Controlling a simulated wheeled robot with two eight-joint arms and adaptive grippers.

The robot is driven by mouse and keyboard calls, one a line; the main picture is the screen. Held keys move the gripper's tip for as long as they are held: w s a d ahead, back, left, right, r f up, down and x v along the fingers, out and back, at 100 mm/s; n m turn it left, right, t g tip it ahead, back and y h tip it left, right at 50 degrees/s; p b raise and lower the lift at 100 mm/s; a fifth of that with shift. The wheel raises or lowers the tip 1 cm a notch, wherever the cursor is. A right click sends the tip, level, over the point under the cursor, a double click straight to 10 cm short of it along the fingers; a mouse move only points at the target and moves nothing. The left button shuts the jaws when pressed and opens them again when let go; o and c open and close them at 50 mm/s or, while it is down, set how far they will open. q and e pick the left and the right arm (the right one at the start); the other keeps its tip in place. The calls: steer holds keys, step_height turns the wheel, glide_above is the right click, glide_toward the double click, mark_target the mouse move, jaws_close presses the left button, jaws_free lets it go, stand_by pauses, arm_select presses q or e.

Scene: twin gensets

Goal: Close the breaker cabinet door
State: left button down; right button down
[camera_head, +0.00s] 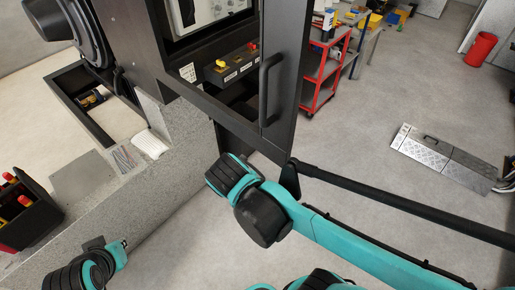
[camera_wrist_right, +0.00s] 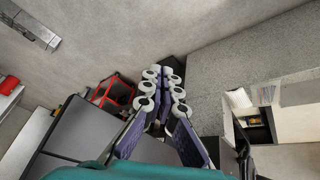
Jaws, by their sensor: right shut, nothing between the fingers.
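The breaker cabinet (camera_head: 165,85) is dark and stands at the top of the head view. Its door (camera_head: 291,75) stands open, with a long black handle (camera_head: 270,90) on it. Inside show a meter panel (camera_head: 205,12) and a block with red and yellow switches (camera_head: 235,64). My right arm reaches in from the lower right, its end just below the door; its gripper cannot be made out there. In the right wrist view my right gripper (camera_wrist_right: 162,95) is shut and empty, beside a dark grey panel (camera_wrist_right: 85,132) that looks like the door. My left gripper is out of view.
A grey plinth (camera_head: 180,190) runs below the cabinet, with a white cloth (camera_head: 150,145) on it. A toolbox (camera_head: 27,210) is at left. A red cart (camera_head: 322,72) stands behind the door. Metal floor plates (camera_head: 435,155) lie at right. The floor between is mostly clear.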

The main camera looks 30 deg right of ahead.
steer(key=w+a+r+m+h+p, duration=0.1)
steer(key=a+r+m+h+p, duration=0.15)
steer(key=r+m, duration=0.2)
steer(key=w+a+r+m+h+p, duration=0.1)
steer(key=w+r+m+h+p, duration=0.15)
steer(key=r+m+p, duration=0.2)
steer(key=w+d+f+b, duration=0.2)
steer(key=d+f, duration=0.3)
steer(key=d, duration=0.5)
steer(key=shift+w+d+f+g+h+b, duration=0.15)
steer(key=shift+w+f+g+h+b, duration=0.15)
steer(key=shift+w+h+b, duration=0.15)
